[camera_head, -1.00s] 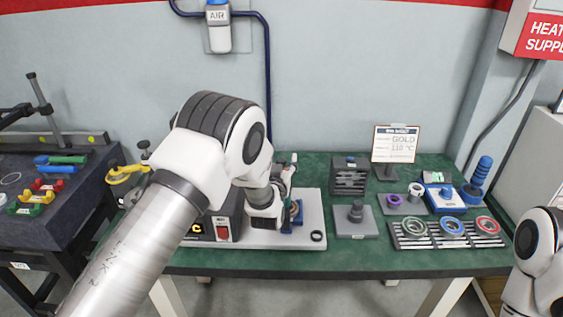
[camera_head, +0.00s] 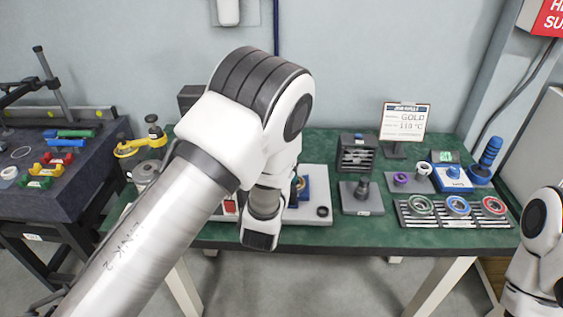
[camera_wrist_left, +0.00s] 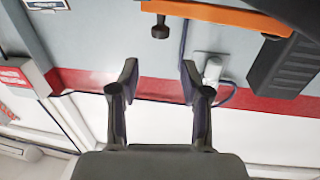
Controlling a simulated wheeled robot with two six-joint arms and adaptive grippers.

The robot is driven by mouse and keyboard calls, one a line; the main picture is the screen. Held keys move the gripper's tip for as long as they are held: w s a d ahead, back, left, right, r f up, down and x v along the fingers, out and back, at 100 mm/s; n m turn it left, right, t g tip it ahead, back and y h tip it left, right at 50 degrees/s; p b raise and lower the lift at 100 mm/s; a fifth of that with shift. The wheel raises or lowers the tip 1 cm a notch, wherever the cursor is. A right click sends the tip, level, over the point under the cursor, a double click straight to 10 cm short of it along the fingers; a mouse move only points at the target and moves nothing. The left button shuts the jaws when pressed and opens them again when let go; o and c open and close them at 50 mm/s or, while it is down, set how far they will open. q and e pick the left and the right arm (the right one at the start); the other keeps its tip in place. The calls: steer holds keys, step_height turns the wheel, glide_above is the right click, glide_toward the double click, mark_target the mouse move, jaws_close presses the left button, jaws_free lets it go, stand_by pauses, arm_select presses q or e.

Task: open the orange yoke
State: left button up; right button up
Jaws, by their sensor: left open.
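An orange bar (camera_wrist_left: 222,14), apparently part of the orange yoke, crosses the top of the left wrist view, with a dark knob (camera_wrist_left: 160,28) hanging at its left part. My left gripper (camera_wrist_left: 158,76) is open, with nothing between its fingers; the bar lies beyond the fingertips and apart from them. In the head view my left arm covers the middle-left of the green table, hiding the yoke and the left gripper's fingers. My right gripper is out of view; only part of that arm shows at the right edge.
A dark ribbed block (camera_wrist_left: 288,62) sits beside the bar. The green table (camera_head: 350,232) also bears a grey block (camera_head: 362,198), a slotted rack with coloured rings (camera_head: 416,222), and a sign (camera_head: 404,122). A dark side table (camera_head: 78,206) stands left.

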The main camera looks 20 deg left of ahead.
arm_select(q)
steer(key=shift+m, duration=0.5)
steer(key=c, duration=0.6)
steer(key=shift+d+m, duration=0.15)
steer(key=shift+m, duration=0.95)
steer(key=s+d+r+m+g+h+b, duration=0.15)
steer(key=s+m+h, duration=0.3)
steer(key=m, duration=1.15)
steer(key=w+a+f+p, duration=0.1)
steer(key=w+p, duration=0.3)
steer(key=w, duration=0.8)
steer(key=shift+w+a+f, duration=0.2)
steer(key=shift+w+a, duration=0.05)
steer(key=shift+a, duration=0.35)
steer(key=shift+d+t+y, duration=0.1)
steer(key=shift+t+y, duration=0.15)
